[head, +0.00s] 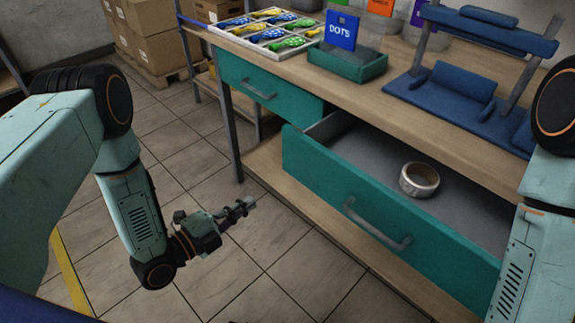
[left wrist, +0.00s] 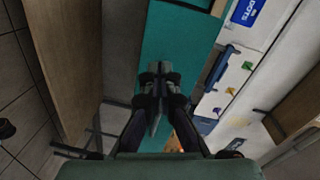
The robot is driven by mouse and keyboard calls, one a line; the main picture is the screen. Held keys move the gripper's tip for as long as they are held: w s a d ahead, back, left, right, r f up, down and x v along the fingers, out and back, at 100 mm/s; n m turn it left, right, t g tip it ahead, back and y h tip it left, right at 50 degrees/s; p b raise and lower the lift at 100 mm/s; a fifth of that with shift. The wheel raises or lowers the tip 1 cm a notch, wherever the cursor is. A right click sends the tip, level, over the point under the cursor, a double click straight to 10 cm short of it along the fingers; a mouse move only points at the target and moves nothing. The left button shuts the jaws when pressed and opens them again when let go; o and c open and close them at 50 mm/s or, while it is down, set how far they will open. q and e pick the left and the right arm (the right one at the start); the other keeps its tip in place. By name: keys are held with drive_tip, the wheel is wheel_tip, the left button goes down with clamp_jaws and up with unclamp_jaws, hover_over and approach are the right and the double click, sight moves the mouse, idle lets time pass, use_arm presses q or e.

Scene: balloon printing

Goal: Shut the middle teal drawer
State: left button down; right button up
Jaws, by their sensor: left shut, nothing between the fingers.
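The middle teal drawer (head: 345,205) stands pulled out of the workbench, with a grey bar handle (head: 376,225) on its front. A roll of tape (head: 419,180) lies inside it on the grey drawer floor. My left gripper (head: 246,207) is shut and empty, to the left of the drawer front and apart from it. In the left wrist view the closed fingers (left wrist: 158,78) show in front of a teal surface (left wrist: 165,45). My right gripper is not in view; only part of my right arm shows at the right edge.
Another teal drawer (head: 262,88) to the left is shut. On the bench top (head: 397,75) are a tray of balloons (head: 262,40), a teal box with a blue DOTS card (head: 342,31) and a blue stand (head: 450,85). Tiled floor (head: 185,125) is clear in front.

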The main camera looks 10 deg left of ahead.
use_arm(q)
drive_tip(key=r+m, duration=0.2)
drive_tip(key=m+b, duration=0.1)
drive_tip(key=b, duration=0.2)
approach(299, 163)
drive_tip(key=shift+t+h, duration=0.4)
drive_tip(key=x, duration=0.4)
drive_tip(key=f+x, duration=0.1)
drive_tip(key=x, duration=0.2)
drive_tip(key=shift+a, duration=0.15)
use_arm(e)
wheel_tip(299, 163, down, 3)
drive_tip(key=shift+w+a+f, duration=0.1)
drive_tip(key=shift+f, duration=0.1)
use_arm(q)
drive_tip(key=shift+w, duration=0.1)
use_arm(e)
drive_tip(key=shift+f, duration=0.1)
